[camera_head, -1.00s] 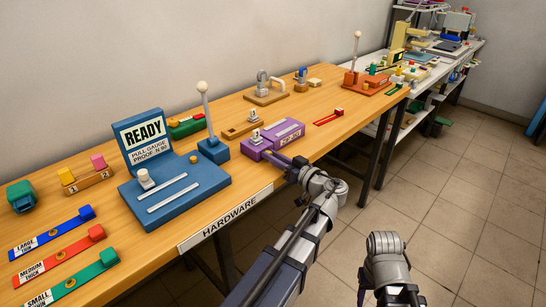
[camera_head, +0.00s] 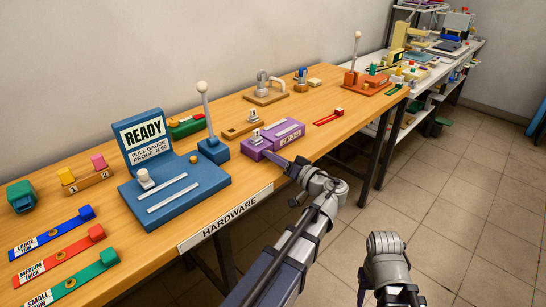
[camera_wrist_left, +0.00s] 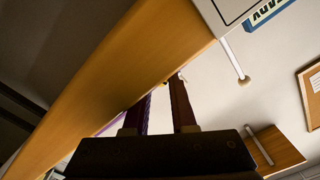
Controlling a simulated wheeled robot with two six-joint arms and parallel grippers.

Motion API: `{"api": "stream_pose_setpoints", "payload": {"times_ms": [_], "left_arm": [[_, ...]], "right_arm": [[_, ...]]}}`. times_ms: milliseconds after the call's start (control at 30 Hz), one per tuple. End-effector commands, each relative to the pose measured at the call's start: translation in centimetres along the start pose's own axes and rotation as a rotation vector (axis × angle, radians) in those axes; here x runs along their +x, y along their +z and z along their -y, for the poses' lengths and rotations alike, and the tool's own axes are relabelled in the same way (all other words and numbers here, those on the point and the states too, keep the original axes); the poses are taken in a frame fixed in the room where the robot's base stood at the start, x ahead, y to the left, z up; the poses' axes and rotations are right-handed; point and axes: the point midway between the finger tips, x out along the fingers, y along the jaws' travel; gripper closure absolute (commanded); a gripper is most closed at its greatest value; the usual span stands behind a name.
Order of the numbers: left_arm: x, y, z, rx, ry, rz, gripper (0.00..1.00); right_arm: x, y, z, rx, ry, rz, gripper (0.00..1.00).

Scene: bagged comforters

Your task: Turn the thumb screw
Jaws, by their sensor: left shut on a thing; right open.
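A purple block device (camera_head: 274,139) with a light label on top and a white knob (camera_head: 256,136) at its left end sits at the table's front edge. My left gripper (camera_head: 269,156) reaches its near side from the front, with fingertips against the lower left part. It is shut on a small part there, apparently the thumb screw, which the fingers hide. In the left wrist view the two fingers (camera_wrist_left: 163,105) show dark, a little apart, with a purple strip by the left one. My right gripper (camera_head: 386,295) is low at the front, off the table, its fingertips out of frame.
A blue pull gauge (camera_head: 180,207) with a READY sign stands left of the purple device. A blue lever base (camera_head: 213,151) with a white-knobbed rod is close by. A red sliding piece (camera_head: 328,118) lies to the right. The floor in front is clear.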

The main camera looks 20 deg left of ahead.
Motion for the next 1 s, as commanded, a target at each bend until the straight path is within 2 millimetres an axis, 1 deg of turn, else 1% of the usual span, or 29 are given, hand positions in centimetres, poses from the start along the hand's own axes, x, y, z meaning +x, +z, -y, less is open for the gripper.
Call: {"api": "stream_pose_setpoints", "payload": {"times_ms": [233, 267, 367, 633, 767, 867, 1000], "left_arm": [[-0.04, 0.05, -0.03, -0.001, 0.001, 0.002, 1.0], [-0.04, 0.05, -0.03, -0.001, 0.001, 0.002, 0.74], [-0.04, 0.05, -0.02, -0.002, 0.001, 0.001, 0.63], [-0.02, 0.03, -0.04, -0.004, 0.001, 0.001, 0.63], [-0.01, 0.02, -0.04, -0.044, 0.001, 0.001, 0.63], [-0.01, 0.01, -0.03, -0.125, 0.001, 0.001, 0.63], [0.0, 0.01, -0.01, -0.29, 0.001, 0.001, 0.63]], "right_arm": [[0.01, 0.0, 0.0, 0.0, 0.0, 0.0, 0.5], [0.01, 0.0, 0.0, 0.0, 0.0, 0.0, 0.5], [0.01, 0.0, 0.0, 0.0, 0.0, 0.0, 0.5], [0.01, 0.0, 0.0, 0.0, 0.0, 0.0, 0.5], [0.01, 0.0, 0.0, 0.0, 0.0, 0.0, 0.5], [0.01, 0.0, 0.0, 0.0, 0.0, 0.0, 0.5], [0.0, 0.0, 0.0, 0.0, 0.0, 0.0, 0.5]]}}
